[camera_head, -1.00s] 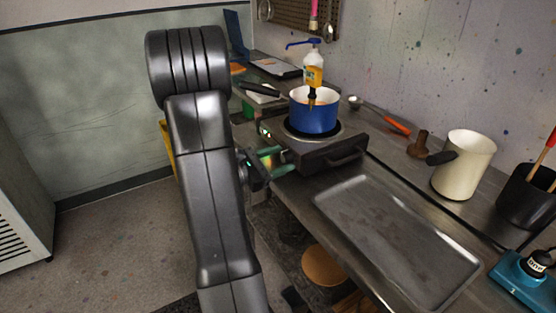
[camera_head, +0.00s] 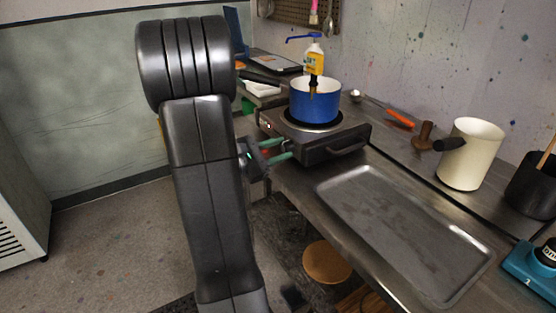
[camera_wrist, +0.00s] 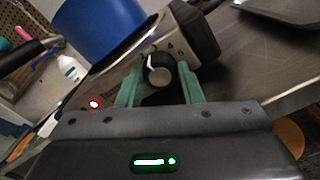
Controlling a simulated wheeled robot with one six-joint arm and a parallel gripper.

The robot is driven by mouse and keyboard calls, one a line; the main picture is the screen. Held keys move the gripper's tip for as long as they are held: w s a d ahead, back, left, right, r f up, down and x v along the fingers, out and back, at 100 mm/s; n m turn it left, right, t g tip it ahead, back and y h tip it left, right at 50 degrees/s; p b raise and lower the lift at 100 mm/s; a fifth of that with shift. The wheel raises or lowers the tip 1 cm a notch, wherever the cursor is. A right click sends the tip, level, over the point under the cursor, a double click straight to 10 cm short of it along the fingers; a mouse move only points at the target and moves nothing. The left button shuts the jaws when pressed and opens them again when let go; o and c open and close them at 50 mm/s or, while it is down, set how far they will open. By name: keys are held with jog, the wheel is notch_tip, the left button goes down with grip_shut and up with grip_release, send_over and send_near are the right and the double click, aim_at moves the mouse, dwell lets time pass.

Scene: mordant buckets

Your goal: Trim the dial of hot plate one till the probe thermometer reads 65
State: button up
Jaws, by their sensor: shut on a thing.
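The hot plate (camera_head: 310,135) stands on the steel counter with a blue pot (camera_head: 316,104) on its burner. In the wrist view its dial (camera_wrist: 157,74), dark with a pale pointer, sits on the front panel beside printed numbers, and a red light (camera_wrist: 94,104) glows. My gripper (camera_wrist: 159,82) has its two green fingers on either side of the dial, shut on it. In the head view my gripper (camera_head: 279,151) meets the panel, and the dial is hidden there.
An empty metal tray (camera_head: 403,233) lies on the counter in front of the hot plate. A cream jug (camera_head: 472,154), a brown pestle-like piece (camera_head: 424,134) and an orange-handled tool (camera_head: 400,119) lie to the right. The pot's dark handle (camera_head: 258,78) sticks out left. A wooden stool (camera_head: 327,262) is below.

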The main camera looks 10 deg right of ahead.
jog(key=m+b, duration=0.1)
jog(key=b, duration=0.1)
jog(key=m+b, duration=0.1)
jog(key=b, duration=0.1)
jog(key=shift+f+m, duration=0.3)
jog(key=shift+m, duration=0.1)
jog(key=shift+r+m+b, duration=0.15)
jog(key=shift+m+b, duration=0.55)
jog(key=shift+b, duration=0.25)
jog(key=shift+r, duration=0.1)
jog(key=o, duration=1)
jog(key=p+v, duration=0.1)
jog(key=v, duration=1.3)
jog(key=shift+d, duration=0.1)
jog(key=shift+d, duration=0.15)
jog(key=b+x, duration=0.1)
jog(key=x, duration=1.2)
jog(key=shift+w+d, duration=0.15)
jog(key=shift+d, duration=0.1)
